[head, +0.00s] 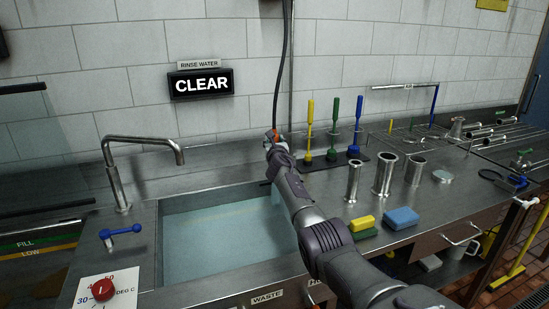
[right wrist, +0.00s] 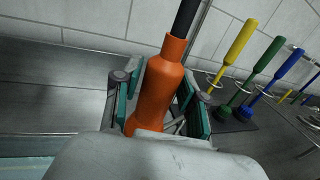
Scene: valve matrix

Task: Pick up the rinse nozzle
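The rinse nozzle (right wrist: 160,90) is an orange bottle-shaped body on the end of a black hose, slightly tilted in the right wrist view. My right gripper (right wrist: 160,98) has one teal-padded finger on each side of it. A gap shows between the nozzle and the right-hand finger, so the fingers look open around it; contact on the left-hand side is unclear. The nozzle's lower end is hidden by my gripper body. In the head view my right gripper (head: 273,140) is at the hose's lower end, with a bit of orange showing. My left gripper is in neither view.
A water-filled sink (head: 225,235) lies below the gripper. Yellow, green and blue brushes (head: 333,125) stand just right of it. Steel cylinders (head: 385,174) and sponges (head: 400,218) are further right. A tap (head: 118,185) stands left. The black hose (head: 285,60) hangs by the wall.

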